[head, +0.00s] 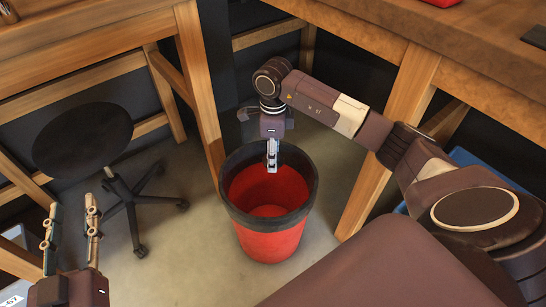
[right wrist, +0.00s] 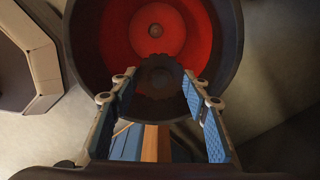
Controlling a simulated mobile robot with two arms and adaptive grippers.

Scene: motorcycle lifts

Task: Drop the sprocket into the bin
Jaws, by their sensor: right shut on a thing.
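The bin (head: 268,240) is a red bucket with a dark rim, standing on the floor in the middle of the head view. My right gripper (head: 272,158) points down over the bin's opening, near its far side. In the right wrist view, the sprocket (right wrist: 162,88), a dark toothed disc, sits between the fingers of my right gripper (right wrist: 158,80), with the red inside of the bin (right wrist: 108,40) beyond it. The sprocket cannot be made out in the head view. My left gripper (head: 70,225) is open and empty at the lower left, away from the bin.
A black round stool (head: 84,138) stands left of the bin. Wooden workbenches (head: 90,42) with legs stand behind and on the right (head: 480,50); one leg is close behind the bin. Bare floor (head: 190,255) lies between the stool and the bin.

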